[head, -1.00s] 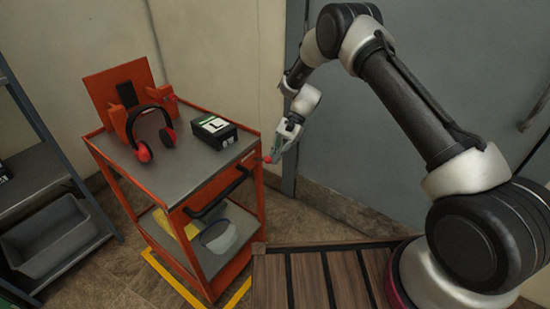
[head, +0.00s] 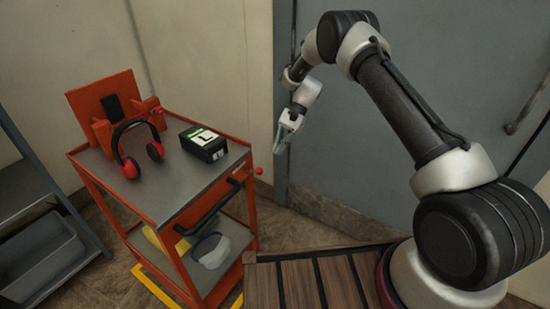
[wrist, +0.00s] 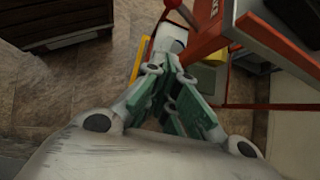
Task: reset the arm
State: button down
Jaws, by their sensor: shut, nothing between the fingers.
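My gripper (head: 283,142) hangs at the end of my bent arm, to the right of the orange cart (head: 178,226) and in front of the grey door. It points down, its fingers are shut and nothing is held. In the wrist view my gripper (wrist: 172,88) shows its green finger pads close together, with the floor and the cart's edge beyond them. The fingertips look apart from the cart.
On the cart top are red-and-black headphones (head: 137,150), a black box with a white label (head: 203,143) and an orange stand (head: 104,100). A red knob (head: 259,171) sticks out at its right. A grey bin (head: 40,258) is on the left shelf.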

jog(key=shift+w+r, duration=0.1)
jog(key=shift+w, duration=0.05)
jog(key=s+d+f+n+h, duration=0.1)
jog(key=s+d+n+h, duration=0.15)
jog(key=s+d, duration=0.3)
jog(key=s+d+r+n+t+h, duration=0.1)
jog(key=s+d+r+n+t, duration=0.1)
jog(key=s+d+r, duration=0.7)
jog(key=s+d+r+n+t+h, duration=0.15)
jog(key=s+d+r, duration=0.3)
jog(key=r, duration=0.85)
jog(key=s+d+r+t, duration=0.3)
jog(key=s+r, duration=0.3)
jog(key=s, duration=0.3)
jog(key=s+d+r+n+t+h, duration=0.1)
jog(key=s+d+r+t, duration=0.3)
jog(key=s+r, duration=0.3)
jog(key=shift+s+d+r, duration=0.2)
jog(key=shift+s+d, duration=0.6)
jog(key=shift+s, duration=0.25)
